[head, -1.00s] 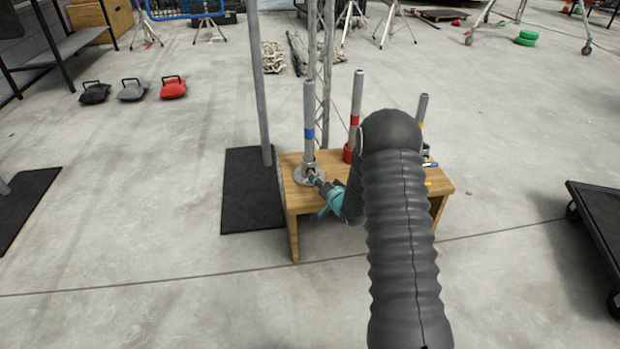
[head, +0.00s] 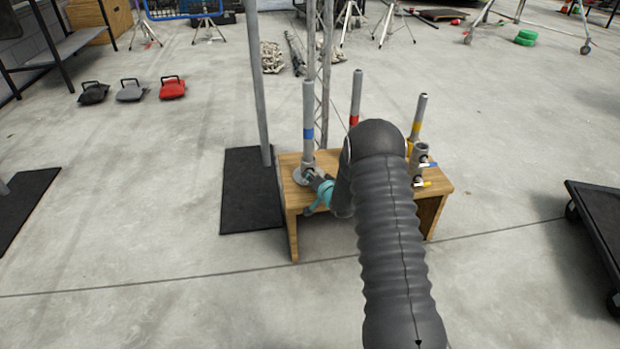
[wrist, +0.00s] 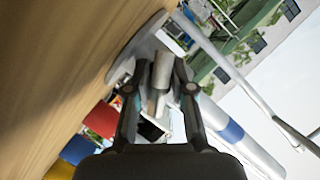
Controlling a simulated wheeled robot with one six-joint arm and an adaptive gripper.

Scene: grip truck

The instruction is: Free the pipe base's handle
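The pipe base (head: 299,176) is a grey round flange on the left end of the wooden table, with an upright grey pipe (head: 308,105) with a blue band in it. In the wrist view the flange (wrist: 136,48) lies against the wood. My gripper (head: 318,183) is low at the base's front right side. In the wrist view its fingers (wrist: 164,72) sit close on both sides of a short grey cylindrical handle (wrist: 162,70) and look shut on it. Finger contact is partly hidden in the head view.
The wooden table (head: 345,215) also bears a red-banded pipe (head: 355,100), a yellow-banded pipe (head: 419,115) and a grey fitting with valve levers (head: 420,160). A tall grey pole (head: 258,90) stands on a black mat (head: 248,205) at left. Floor in front is open.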

